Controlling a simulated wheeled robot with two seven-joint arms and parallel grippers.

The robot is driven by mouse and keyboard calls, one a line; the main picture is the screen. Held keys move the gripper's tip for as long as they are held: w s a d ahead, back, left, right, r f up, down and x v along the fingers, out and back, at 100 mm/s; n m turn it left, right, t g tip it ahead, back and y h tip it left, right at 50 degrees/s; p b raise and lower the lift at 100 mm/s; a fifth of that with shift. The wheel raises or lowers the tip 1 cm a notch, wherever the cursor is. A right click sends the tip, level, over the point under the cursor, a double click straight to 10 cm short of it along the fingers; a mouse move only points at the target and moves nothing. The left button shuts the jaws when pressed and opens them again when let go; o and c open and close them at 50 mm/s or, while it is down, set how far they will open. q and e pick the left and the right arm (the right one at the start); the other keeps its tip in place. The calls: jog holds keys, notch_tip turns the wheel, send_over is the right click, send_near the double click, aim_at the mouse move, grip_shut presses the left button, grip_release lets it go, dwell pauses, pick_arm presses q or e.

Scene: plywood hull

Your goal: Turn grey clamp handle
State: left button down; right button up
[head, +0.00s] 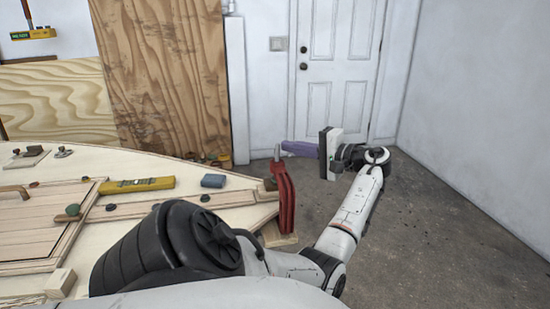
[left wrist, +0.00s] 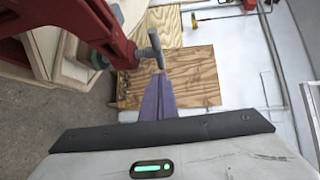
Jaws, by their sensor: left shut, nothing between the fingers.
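A red clamp (head: 286,200) stands at the right end of the plywood hull (head: 235,203). In the left wrist view the red clamp (left wrist: 70,28) fills the upper left. Its grey handle (head: 277,153) sticks up above the clamp and shows as a T-shaped bar in the left wrist view (left wrist: 154,45). My left gripper (head: 284,147) comes from the right with its purple fingers pointing left at the handle. The fingers are shut and empty, and their tips (left wrist: 160,75) are close beside the handle's end. I cannot tell whether they touch it. My right gripper is not in view.
A yellow level (head: 137,185) and a blue block (head: 213,181) lie on the hull. Plywood sheets (head: 160,75) lean on the wall behind. A white door (head: 338,60) is at the back. The concrete floor on the right is clear.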

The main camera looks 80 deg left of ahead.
pick_arm(q)
jog(key=shift+s+a, duration=0.1)
jog(key=shift+a, duration=0.25)
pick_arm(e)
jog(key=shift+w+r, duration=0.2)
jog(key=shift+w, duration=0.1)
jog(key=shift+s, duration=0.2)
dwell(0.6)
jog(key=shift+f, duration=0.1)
